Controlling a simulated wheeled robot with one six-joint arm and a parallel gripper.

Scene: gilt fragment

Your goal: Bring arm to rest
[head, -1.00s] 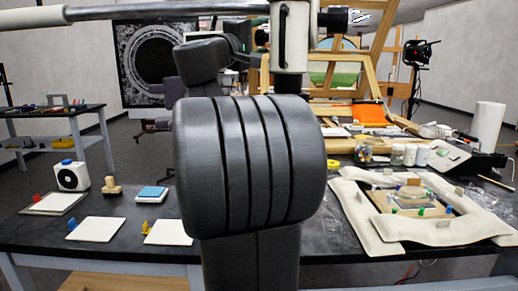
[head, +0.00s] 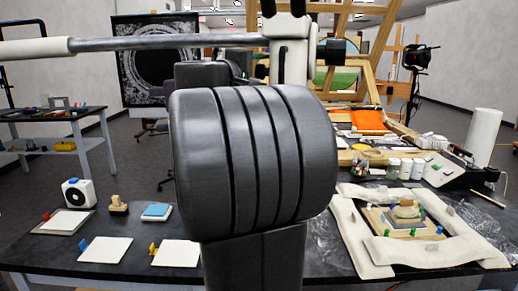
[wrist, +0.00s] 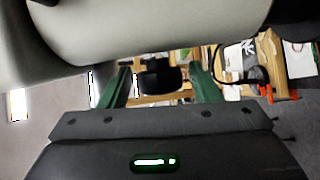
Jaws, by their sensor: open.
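My gripper (wrist: 163,88) shows in the wrist view as two green fingers spread apart, with nothing held between them. A dark rounded shape (wrist: 160,76) shows beyond the gap; I cannot tell what it is. In the head view my arm's large dark ribbed link fills the middle, and a pale link with a long rod crosses the top. I cannot make out the fingers clearly there.
White cards (head: 106,249) with coloured clips, a stamp (head: 118,204) and a white round-faced device (head: 76,194) stand at the left. Jars (head: 405,168), a paper roll (head: 484,137) and an orange cloth (head: 368,121) are at the back right. A wooden easel (head: 372,50) rises behind my arm.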

